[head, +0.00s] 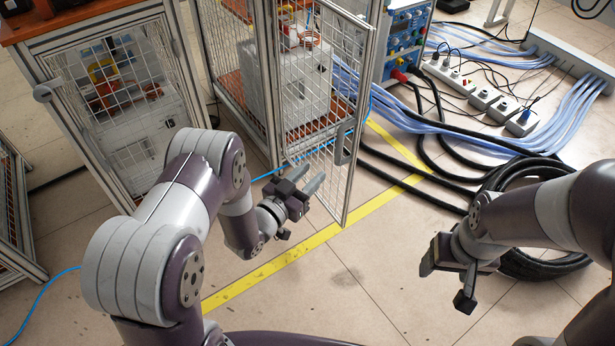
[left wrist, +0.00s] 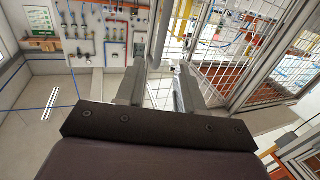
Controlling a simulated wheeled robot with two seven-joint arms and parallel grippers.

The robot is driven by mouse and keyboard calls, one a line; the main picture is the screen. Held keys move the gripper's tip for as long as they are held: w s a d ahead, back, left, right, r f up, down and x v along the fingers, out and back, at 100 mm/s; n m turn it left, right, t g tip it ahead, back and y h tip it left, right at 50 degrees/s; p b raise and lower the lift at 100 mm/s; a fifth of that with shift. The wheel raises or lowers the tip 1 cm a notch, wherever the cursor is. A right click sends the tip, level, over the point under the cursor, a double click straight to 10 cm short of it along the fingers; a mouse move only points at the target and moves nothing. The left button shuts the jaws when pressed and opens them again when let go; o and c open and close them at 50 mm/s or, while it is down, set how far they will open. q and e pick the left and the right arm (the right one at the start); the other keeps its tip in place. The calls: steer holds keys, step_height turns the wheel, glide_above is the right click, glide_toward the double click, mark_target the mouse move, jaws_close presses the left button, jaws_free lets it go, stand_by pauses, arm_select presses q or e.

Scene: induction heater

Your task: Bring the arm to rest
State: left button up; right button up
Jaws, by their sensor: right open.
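My left gripper (head: 308,179) is in the left-middle of the head view, beside the open mesh door (head: 326,192) of the cage. Its two fingers are apart with nothing between them, as the left wrist view (left wrist: 160,75) also shows. Whether a finger touches the door I cannot tell. My right gripper (head: 446,283) is over the floor at the right, in front of a coil of black cable (head: 540,262). Its fingers are apart and empty.
The mesh cage (head: 262,110) holds a grey box. A second caged cabinet (head: 110,110) stands left. Blue and black cables and a power strip (head: 490,102) lie at the upper right. Yellow tape (head: 270,268) crosses the floor. Floor between my grippers is clear.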

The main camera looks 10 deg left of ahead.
arm_select(q)
steer(key=s+a+f+n+g+y, duration=0.1)
steer(key=s+a+f+g+y, duration=0.2)
steer(key=f+g, duration=0.15)
steer(key=s+a+f+n+g+y, duration=0.1)
steer(key=s+a+f+g+y, duration=0.25)
steer(key=f, duration=0.25)
steer(key=s+a+r+n+g+y, duration=0.25)
steer(key=s+r+g, duration=0.55)
steer(key=s+r, duration=0.45)
step_height(320, 180, up, 42)
steer(key=t+p, duration=0.1)
steer(key=p, duration=3.8)
steer(key=shift+s+d+f+n+h, duration=0.15)
steer(key=shift+s+d+n+h, duration=0.2)
steer(key=shift+s+d+h, duration=0.1)
